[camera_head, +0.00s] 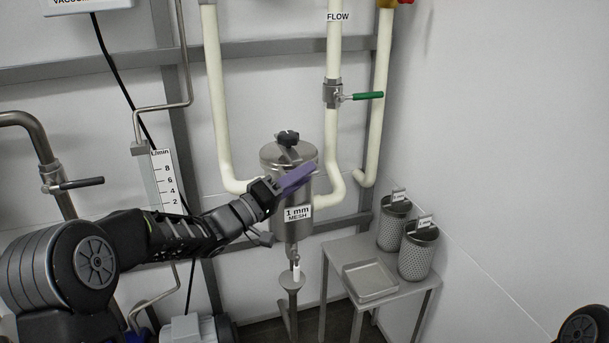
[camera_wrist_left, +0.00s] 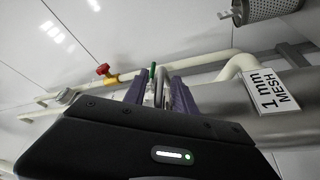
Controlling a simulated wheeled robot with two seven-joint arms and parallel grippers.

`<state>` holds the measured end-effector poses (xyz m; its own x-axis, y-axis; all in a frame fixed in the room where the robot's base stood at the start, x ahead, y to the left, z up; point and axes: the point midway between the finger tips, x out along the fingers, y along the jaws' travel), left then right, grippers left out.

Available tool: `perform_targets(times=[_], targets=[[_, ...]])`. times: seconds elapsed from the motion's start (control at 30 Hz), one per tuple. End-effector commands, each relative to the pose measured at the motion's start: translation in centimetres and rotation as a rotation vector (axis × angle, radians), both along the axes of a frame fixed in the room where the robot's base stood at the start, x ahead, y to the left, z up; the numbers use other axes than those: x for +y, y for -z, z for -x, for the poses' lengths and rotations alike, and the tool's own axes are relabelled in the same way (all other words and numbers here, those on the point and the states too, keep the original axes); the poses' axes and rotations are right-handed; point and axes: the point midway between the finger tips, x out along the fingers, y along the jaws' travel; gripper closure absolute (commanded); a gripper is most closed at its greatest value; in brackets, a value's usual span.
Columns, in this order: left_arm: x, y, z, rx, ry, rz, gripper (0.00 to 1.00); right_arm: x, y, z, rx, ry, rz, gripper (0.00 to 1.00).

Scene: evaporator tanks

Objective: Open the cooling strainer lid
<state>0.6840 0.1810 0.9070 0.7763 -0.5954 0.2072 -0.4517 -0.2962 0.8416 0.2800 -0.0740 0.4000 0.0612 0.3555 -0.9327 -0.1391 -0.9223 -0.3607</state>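The cooling strainer (camera_head: 292,222) is a steel cylinder with a "1 mm MESH" label, standing upright on the wall pipes. Its lid (camera_head: 270,153) sits on top with a black knob (camera_head: 288,138). My left gripper (camera_head: 298,178) reaches in front of the upper body, its purple fingers just below the lid's rim at the right. In the left wrist view the fingers (camera_wrist_left: 161,92) stand apart, with grey metal parts showing between them; I cannot tell whether they touch. The strainer body (camera_wrist_left: 225,103) lies beside them there. My right gripper is not in view.
A steel side table (camera_head: 345,250) at the right holds a shallow tray (camera_head: 370,281) and two perforated baskets (camera_head: 418,254) with tags. Cream pipes (camera_head: 217,100) flank the strainer. A green-handled valve (camera_head: 362,96) is above it at the right. A funnel (camera_head: 291,280) stands below it.

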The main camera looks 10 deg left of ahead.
Motion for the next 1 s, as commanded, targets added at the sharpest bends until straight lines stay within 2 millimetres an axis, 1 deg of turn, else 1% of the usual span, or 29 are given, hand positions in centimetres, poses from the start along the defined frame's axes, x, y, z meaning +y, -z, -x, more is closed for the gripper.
perform_targets(times=[0.13,0.37,0.77,1.0], targets=[[-0.47,-0.18,-0.67,0.0,-0.002,0.0,0.68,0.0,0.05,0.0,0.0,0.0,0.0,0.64],[-0.49,-0.21,-0.71,0.0,-0.002,0.0,0.68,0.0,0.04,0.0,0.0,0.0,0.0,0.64],[-0.48,-0.23,-0.68,-0.001,-0.002,0.001,0.99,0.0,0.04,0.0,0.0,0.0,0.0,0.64],[-0.51,-0.27,-0.67,-0.002,-0.001,0.0,1.0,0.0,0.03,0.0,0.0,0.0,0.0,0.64]])
